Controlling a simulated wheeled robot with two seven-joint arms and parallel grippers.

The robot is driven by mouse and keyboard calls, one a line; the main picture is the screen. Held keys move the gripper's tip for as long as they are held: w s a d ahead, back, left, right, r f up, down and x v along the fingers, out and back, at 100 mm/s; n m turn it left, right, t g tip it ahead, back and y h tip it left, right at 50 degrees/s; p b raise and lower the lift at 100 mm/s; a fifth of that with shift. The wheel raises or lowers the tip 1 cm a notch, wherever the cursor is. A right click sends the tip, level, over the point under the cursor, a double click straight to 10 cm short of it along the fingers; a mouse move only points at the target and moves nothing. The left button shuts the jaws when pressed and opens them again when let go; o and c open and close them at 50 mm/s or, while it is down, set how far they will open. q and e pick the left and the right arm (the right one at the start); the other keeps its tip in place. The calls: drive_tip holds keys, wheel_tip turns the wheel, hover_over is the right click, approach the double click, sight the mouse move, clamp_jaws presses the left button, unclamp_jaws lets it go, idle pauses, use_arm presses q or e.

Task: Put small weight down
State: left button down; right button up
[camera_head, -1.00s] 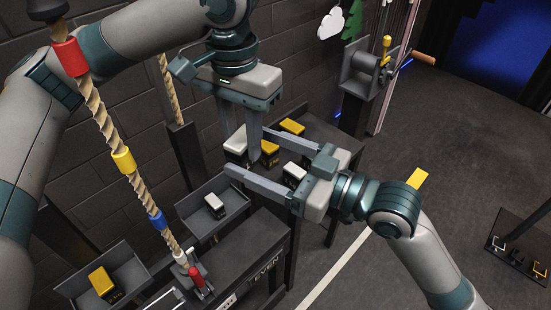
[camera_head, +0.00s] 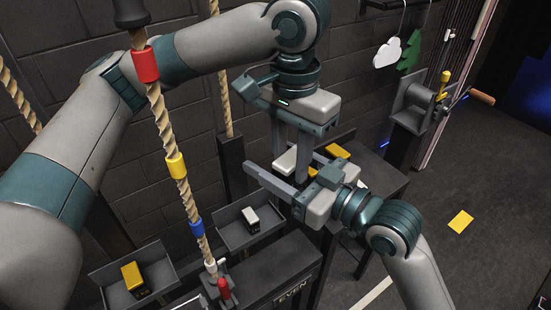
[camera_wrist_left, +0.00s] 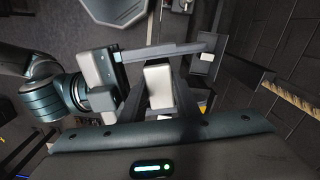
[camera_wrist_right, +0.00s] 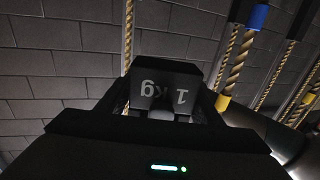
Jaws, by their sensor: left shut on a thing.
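A white-topped weight (camera_head: 285,162) is between the two fingers of my left gripper (camera_head: 290,166), which points down and is shut on it. The same weight shows in the left wrist view (camera_wrist_left: 160,84). In the right wrist view its dark face, marked 1 kg (camera_wrist_right: 164,90), appears upside down. My right gripper (camera_head: 279,160) comes in from the lower right with its fingers spread on either side of the left gripper's fingers. It looks open; one fingertip is partly hidden. I cannot tell whether it touches the weight.
A tray (camera_head: 230,236) holds a small white weight (camera_head: 250,217). Another tray (camera_head: 108,290) holds a yellow weight (camera_head: 133,277). A yellow weight (camera_head: 337,150) sits on the dark table (camera_head: 372,166) behind. A rope (camera_head: 167,135) with coloured bands hangs in front.

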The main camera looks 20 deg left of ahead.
sight(291, 157)
use_arm(q)
drive_tip(key=shift+r, duration=0.1)
use_arm(e)
clamp_jaws()
use_arm(q)
drive_tip(key=c, duration=1.3)
unclamp_jaws()
use_arm(e)
drive_tip(key=shift+r, duration=0.15)
use_arm(q)
drive_tip(key=shift+r, duration=5.95)
